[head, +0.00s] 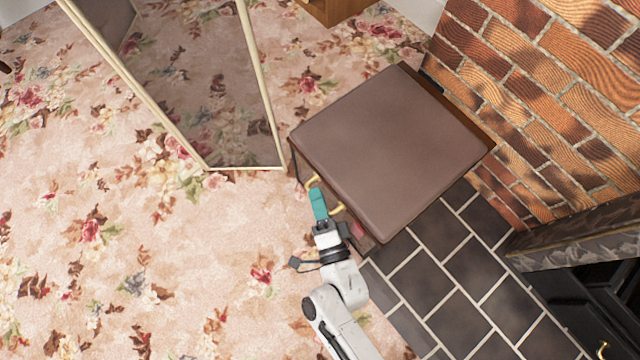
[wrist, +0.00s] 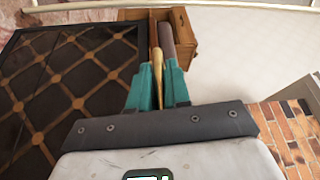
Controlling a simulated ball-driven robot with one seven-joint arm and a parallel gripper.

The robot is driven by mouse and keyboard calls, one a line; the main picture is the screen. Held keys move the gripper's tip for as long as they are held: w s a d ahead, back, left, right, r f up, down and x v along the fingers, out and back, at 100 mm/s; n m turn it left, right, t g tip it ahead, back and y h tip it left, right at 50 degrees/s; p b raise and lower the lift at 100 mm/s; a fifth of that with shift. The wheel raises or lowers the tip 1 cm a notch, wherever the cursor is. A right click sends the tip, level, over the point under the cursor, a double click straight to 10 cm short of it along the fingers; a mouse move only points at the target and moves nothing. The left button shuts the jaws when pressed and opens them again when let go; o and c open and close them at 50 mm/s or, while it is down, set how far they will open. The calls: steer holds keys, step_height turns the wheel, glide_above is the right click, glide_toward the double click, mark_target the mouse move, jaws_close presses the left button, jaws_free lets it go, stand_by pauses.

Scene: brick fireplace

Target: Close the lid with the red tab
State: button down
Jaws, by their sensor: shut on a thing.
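A box (head: 455,108) with a brown padded lid (head: 395,150) stands against the brick wall in the head view. The lid lies over the top of the box; I cannot tell whether a gap remains under it. A golden handle (head: 338,208) sits at the box's near left side. My gripper (head: 318,203) is there, its teal fingers shut on the handle. The wrist view shows the golden handle (wrist: 157,66) between the fingers (wrist: 157,85). A small red patch (head: 357,230), perhaps the red tab, shows just right of my gripper, low at the box's near corner.
A framed glass panel (head: 200,80) stands at the upper left, close to the box. Dark floor tiles (head: 440,275) and a black fireplace part (head: 590,300) lie to the right. The brick wall (head: 550,70) is behind the box. Open floral carpet (head: 150,260) lies to the left.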

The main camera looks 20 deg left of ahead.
steer(key=shift+d+f, duration=0.1)
steer(key=shift+f, duration=0.5)
steer(key=c, duration=1.2)
jaws_free()
steer(key=shift+o, duration=0.2)
steer(key=shift+r, duration=0.15)
steer(key=shift+s+d, duration=0.2)
steer(key=shift+s, duration=0.25)
steer(key=r+p+v, duration=0.1)
steer(key=p+v, duration=0.1)
steer(key=v, duration=0.7)
steer(key=shift+s+d+f+p, duration=0.25)
steer(key=shift+s+f+p, duration=0.1)
steer(key=shift+f, duration=0.15)
